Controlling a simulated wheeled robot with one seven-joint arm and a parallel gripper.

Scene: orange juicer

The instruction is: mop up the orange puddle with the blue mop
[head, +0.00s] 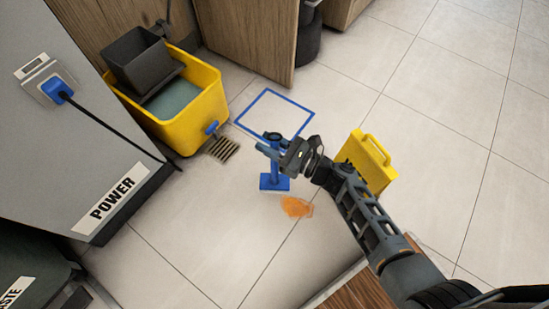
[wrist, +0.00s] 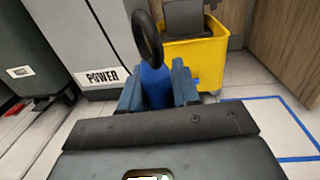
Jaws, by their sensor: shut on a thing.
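The blue mop (head: 275,181) stands upright on the floor, its flat blue base to the left of the puddle. The orange puddle (head: 297,206) lies on the pale tiles just right of and nearer than the mop base, apart from it in the picture. My gripper (head: 268,147) is shut on the upper part of the mop handle. In the wrist view the blue handle (wrist: 155,86) with a dark ring on top sits between my gripper's blue fingers (wrist: 158,88). The mop base and puddle are hidden in the wrist view.
A yellow mop bucket (head: 190,122) with a dark wringer stands behind left, also in the wrist view (wrist: 205,52). A small drain grate (head: 222,149) and a blue floor square (head: 262,92) are near. A yellow floor sign (head: 372,160) stands right of my gripper. A grey POWER cabinet (head: 75,130) is left.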

